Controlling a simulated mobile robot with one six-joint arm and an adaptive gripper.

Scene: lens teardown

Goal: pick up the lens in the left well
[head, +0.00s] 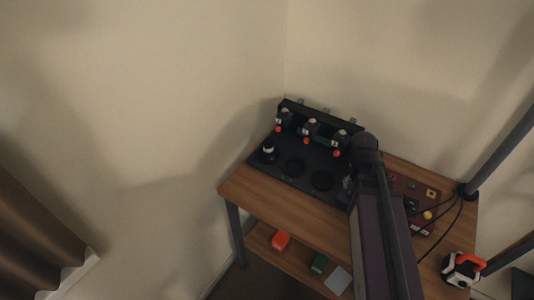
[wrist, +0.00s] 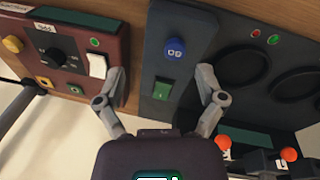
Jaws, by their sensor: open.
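In the head view, the lens (head: 268,152), a small dark upright piece with a pale band, stands in the left well of the black fixture (head: 283,181) on the table. Two dark round wells, the middle well (head: 295,168) and the right well (head: 322,180), look empty. My gripper (wrist: 160,92) is open and empty in the wrist view, above the fixture's end with the blue knob (wrist: 175,49). It is well to the right of the lens in the head view, mostly hidden by my arm. The lens does not show in the wrist view.
Several posts with orange knobs (head: 310,130) line the fixture's back. A maroon control box (wrist: 75,60) with a white switch sits beside the fixture. The wooden table's front strip (head: 285,205) is clear. An orange-and-white device (head: 463,268) is at lower right.

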